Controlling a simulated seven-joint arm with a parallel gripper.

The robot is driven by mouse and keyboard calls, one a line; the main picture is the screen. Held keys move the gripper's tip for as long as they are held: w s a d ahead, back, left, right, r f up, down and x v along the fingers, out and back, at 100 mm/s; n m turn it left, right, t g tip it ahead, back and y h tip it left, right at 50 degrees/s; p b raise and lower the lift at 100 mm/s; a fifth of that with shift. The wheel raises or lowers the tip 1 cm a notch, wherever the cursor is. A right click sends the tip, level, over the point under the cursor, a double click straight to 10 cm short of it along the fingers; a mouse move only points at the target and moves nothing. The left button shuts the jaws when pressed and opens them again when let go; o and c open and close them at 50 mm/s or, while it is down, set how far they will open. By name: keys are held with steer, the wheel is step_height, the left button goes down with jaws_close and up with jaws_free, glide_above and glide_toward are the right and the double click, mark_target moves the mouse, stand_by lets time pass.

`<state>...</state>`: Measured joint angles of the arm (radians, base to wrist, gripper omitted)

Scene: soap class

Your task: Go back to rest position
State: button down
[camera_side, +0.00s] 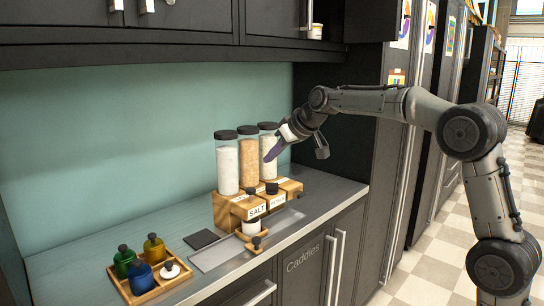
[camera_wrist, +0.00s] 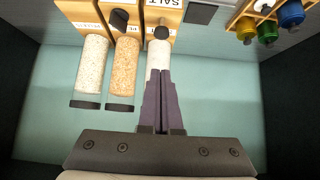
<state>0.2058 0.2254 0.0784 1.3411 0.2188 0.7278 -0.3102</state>
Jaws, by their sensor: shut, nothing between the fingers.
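My gripper (camera_side: 276,150) is raised in front of the tall jars at the right part of the counter, with its purple fingers pointing down and left. In the wrist view, the two fingers (camera_wrist: 160,92) lie together, shut with nothing between them. In that view they overlap the white-filled jar behind them. My gripper appears apart from the counter; whether it touches a jar cannot be told.
Three tall black-lidded jars (camera_side: 227,166) stand by a wooden caddy (camera_side: 228,212) with labels, one reading SALT. A wooden tray (camera_side: 163,287) with several small bottles sits at left. A dark square (camera_side: 202,239) lies between them. Upper cabinets (camera_side: 180,38) overhang the counter.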

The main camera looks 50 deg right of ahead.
stand_by(0.8)
steer(key=s+a+r+t, duration=0.1)
steer(key=s+a+r, duration=0.25)
steer(key=r, duration=0.25)
steer(key=s+a+n, duration=0.1)
steer(key=s+a, duration=0.1)
steer(key=s, duration=0.6)
steer(key=s+a, duration=0.3)
steer(key=s, duration=0.5)
steer(key=s+f+m+g, duration=0.1)
steer(key=s+f+g, duration=0.3)
steer(key=s+f, duration=1.5)
steer(key=shift+s, duration=0.75)
